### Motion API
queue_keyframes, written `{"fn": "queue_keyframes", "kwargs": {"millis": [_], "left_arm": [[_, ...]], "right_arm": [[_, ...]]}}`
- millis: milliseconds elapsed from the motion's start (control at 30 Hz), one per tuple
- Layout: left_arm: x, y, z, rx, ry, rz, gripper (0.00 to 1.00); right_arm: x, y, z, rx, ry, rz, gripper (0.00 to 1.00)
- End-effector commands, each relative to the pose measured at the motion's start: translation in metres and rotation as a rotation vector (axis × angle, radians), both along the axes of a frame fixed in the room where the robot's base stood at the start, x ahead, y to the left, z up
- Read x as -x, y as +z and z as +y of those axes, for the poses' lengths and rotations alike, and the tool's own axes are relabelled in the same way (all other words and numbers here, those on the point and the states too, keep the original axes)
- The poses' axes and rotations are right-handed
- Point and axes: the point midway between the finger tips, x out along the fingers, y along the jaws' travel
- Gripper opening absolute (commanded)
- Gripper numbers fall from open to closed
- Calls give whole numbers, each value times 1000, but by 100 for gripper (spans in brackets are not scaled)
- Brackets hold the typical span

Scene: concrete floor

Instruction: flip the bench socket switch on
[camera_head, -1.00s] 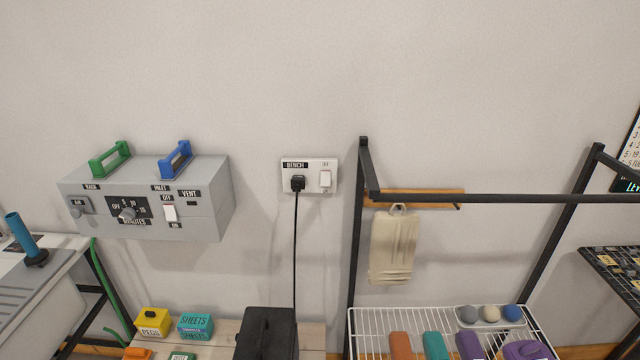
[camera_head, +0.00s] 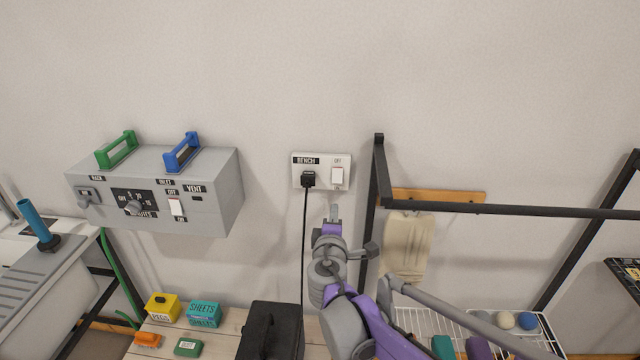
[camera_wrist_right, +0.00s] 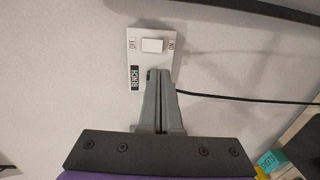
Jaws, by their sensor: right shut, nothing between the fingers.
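The white bench socket (camera_head: 320,186) is on the wall, labelled BENCH, with a black plug (camera_head: 308,179) in its left half. Its white rocker switch (camera_head: 337,175) is on the right half, with OFF printed above it. In the right wrist view the switch (camera_wrist_right: 152,45) lies between the words OFF and ON. My right gripper (camera_head: 334,212) is shut and empty, just below the socket in the head view. In the wrist view its closed fingertips (camera_wrist_right: 158,76) point at the socket, close below the switch, and hide the plug. Contact cannot be told. My left gripper is not in view.
A grey control box (camera_head: 155,190) with green and blue handles is on the wall to the left. A black rack frame (camera_head: 379,165) stands close right of the socket. A black cable (camera_head: 304,245) hangs from the plug to a black case (camera_head: 270,330) below.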

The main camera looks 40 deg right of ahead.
Motion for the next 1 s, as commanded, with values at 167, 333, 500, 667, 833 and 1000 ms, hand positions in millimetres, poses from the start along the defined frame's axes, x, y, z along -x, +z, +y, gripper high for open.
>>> {"fn": "queue_keyframes", "kwargs": {"millis": [167,333,500,667,833,1000], "left_arm": [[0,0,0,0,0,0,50],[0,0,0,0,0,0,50],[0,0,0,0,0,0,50],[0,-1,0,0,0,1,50],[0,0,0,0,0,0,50],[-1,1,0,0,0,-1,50]], "right_arm": [[-1,0,0,8,2,1,0],[-1,0,-1,6,2,1,0],[-10,-1,-8,6,0,1,0],[-31,-4,-26,5,-1,0,0],[-58,-9,-50,5,-1,0,0],[-83,-13,-70,6,-1,1,0]]}}
